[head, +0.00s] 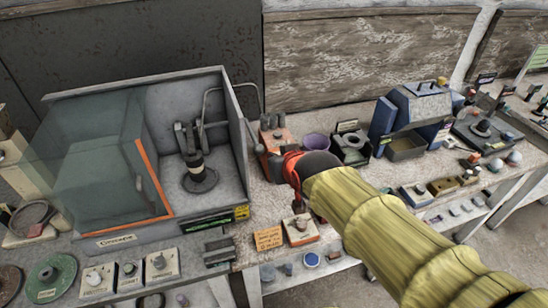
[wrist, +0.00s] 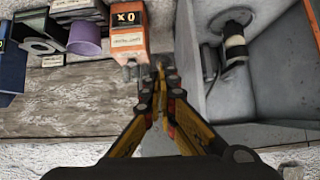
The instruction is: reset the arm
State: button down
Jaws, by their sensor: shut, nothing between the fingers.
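My arm, in a yellow-green sleeve, reaches from the lower right of the head view over the workbench.
The grey cabinet (head: 240,160) with a glass front stands left of my gripper. The orange box (head: 275,135), a purple cup (head: 316,141) and a blue machine (head: 415,110) stand behind and right. Small blocks and pale spheres (head: 495,165) crowd the right side.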

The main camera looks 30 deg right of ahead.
dwell(0.3)
jog(key=s+a+f+g, duration=0.2)
jog(key=s+f+g, duration=0.1)
jog(key=s+f, duration=0.25)
jog(key=s+a+r+n+g+y, duration=0.1)
jog(key=s+a, duration=0.2)
jog(key=s, duration=0.2)
jog(key=s+a+r+n+y, duration=0.1)
jog(key=s+a+r, duration=0.1)
jog(key=s, duration=0.3)
jog(key=shift+s+a+r+n+g, duration=0.3)
jog(key=shift+s+a+g, duration=0.1)
jog(key=shift+a, duration=0.25)
